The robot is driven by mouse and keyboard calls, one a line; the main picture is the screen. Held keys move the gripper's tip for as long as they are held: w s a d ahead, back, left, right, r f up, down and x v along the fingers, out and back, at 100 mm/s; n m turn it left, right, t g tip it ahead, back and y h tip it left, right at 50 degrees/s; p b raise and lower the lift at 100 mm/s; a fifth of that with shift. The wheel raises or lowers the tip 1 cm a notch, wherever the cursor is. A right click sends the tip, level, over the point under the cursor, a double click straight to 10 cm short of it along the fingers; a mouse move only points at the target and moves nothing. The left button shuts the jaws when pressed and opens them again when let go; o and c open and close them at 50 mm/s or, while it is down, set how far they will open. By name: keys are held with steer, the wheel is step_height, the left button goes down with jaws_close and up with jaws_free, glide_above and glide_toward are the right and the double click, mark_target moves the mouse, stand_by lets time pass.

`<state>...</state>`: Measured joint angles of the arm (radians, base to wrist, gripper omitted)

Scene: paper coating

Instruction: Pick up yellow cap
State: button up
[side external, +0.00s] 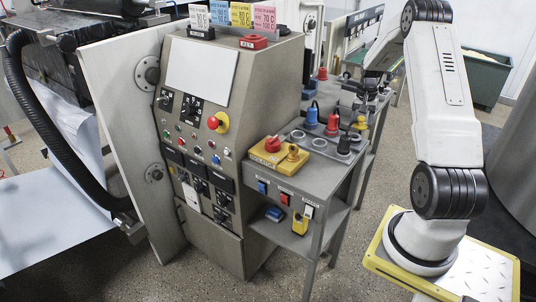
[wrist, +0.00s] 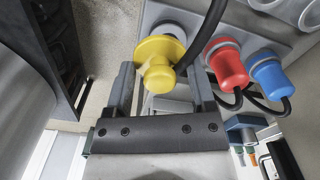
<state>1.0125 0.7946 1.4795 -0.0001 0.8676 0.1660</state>
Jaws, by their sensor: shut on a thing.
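The yellow cap (wrist: 159,62) sits between the two fingertips of my gripper (wrist: 160,78) in the wrist view. It has a pale round collar behind it, and a black cable runs beside it. The fingers are on both sides of the cap, and my gripper is shut on it. In the side view the yellow cap (side external: 360,124) is at the right edge of the grey side table, with my gripper (side external: 366,104) right at it, its fingertips hard to make out. I cannot tell whether the cap is clear of its seat.
A red plug (side external: 332,123) and a blue plug (side external: 312,114) stand close by on the grey table; the wrist view shows the red plug (wrist: 227,64) and blue plug (wrist: 270,74) with black cables. A yellow switch box (side external: 280,152) and empty round holders are nearer the front.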

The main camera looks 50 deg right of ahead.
steer(key=s+a+r, duration=0.7)
steer(key=a, duration=0.1)
steer(key=shift+s+a, duration=0.3)
steer(key=shift+a, duration=0.05)
steer(key=shift+a, duration=0.15)
stand_by(0.5)
